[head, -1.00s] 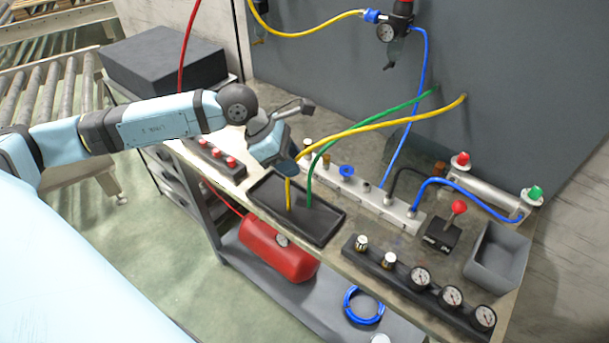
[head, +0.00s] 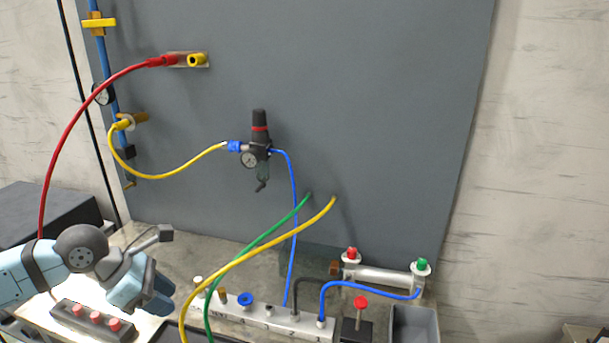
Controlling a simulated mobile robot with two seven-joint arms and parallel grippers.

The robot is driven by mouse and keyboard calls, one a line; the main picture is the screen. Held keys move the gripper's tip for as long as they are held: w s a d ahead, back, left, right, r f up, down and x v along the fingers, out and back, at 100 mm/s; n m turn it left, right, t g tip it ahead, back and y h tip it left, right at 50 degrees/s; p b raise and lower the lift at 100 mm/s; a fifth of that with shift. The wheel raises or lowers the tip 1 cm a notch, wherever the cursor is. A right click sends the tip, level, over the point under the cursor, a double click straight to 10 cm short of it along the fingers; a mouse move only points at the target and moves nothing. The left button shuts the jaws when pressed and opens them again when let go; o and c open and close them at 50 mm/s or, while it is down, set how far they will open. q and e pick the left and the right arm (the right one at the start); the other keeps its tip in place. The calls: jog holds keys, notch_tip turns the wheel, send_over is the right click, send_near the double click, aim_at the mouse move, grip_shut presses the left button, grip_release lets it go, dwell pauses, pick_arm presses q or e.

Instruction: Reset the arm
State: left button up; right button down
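My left arm comes in from the lower left, pale blue with a dark grey wrist joint. My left gripper (head: 158,297) hangs over the left part of the bench, just right of a dark box with red buttons (head: 92,318). Its fingers point down and are seen from behind, so I cannot tell whether they are open or shut. I see nothing clearly held in it. A yellow hose (head: 262,247) and a green hose (head: 255,245) pass just right of it. My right gripper is not in view.
A light manifold block (head: 265,318) with fittings runs along the bench. A red-knobbed lever (head: 360,305), a grey bin (head: 415,322) and a cylinder (head: 380,276) stand at right. A regulator (head: 258,150) and a red hose (head: 80,105) are on the grey panel.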

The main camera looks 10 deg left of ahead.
pick_arm(q)
jog(key=s+d+r+n+t+h, duration=0.1)
jog(key=d+r+n+t+h, duration=0.2)
jog(key=d+n+h, duration=0.3)
jog(key=d+r+n+t+h, duration=0.4)
jog(key=d, duration=0.4)
jog(key=s+a+f+n+t+y, duration=0.1)
jog(key=a+f+n+t+y, duration=0.3)
jog(key=n+y, duration=0.75)
jog(key=s+a+f+n+t+y, duration=0.1)
jog(key=a+f+n+y, duration=0.45)
jog(key=n, duration=1.15)
jog(key=s+d+f+n+g, duration=0.3)
jog(key=s+f+n+g, duration=0.5)
jog(key=s+f+g, duration=0.75)
jog(key=w+d+f+m+t+h+p, duration=0.1)
jog(key=w+d+f+t+h+p, duration=0.1)
jog(key=d+t+p, duration=0.4)
jog(key=shift+w+d+t+h+p, duration=0.3)
jog(key=shift+w+t+h+p, duration=0.55)
jog(key=shift+t+p, duration=1.45)
